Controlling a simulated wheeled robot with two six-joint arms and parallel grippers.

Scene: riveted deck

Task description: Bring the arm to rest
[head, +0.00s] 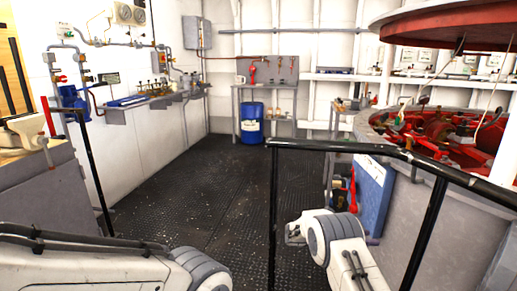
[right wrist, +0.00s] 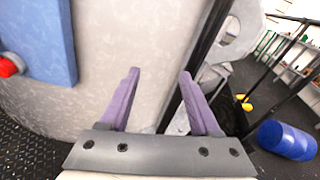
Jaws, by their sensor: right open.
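My right arm (head: 338,248) shows at the lower middle of the head view, behind a black rail. Its gripper (head: 293,236) shows small at the arm's left end. In the right wrist view the two purple fingers of the right gripper (right wrist: 159,76) are spread apart with nothing between them. They point toward a pale grey curved housing, and the gap to it cannot be told. My left arm (head: 110,268) lies across the lower left of the head view. Its gripper is out of the picture.
A black handrail (head: 350,147) crosses in front of the red machine (head: 440,130) at right. A blue panel (head: 372,192) hangs on the machine's side. A blue drum (head: 251,125) stands at the back. The dark deck floor (head: 200,185) is clear in the middle.

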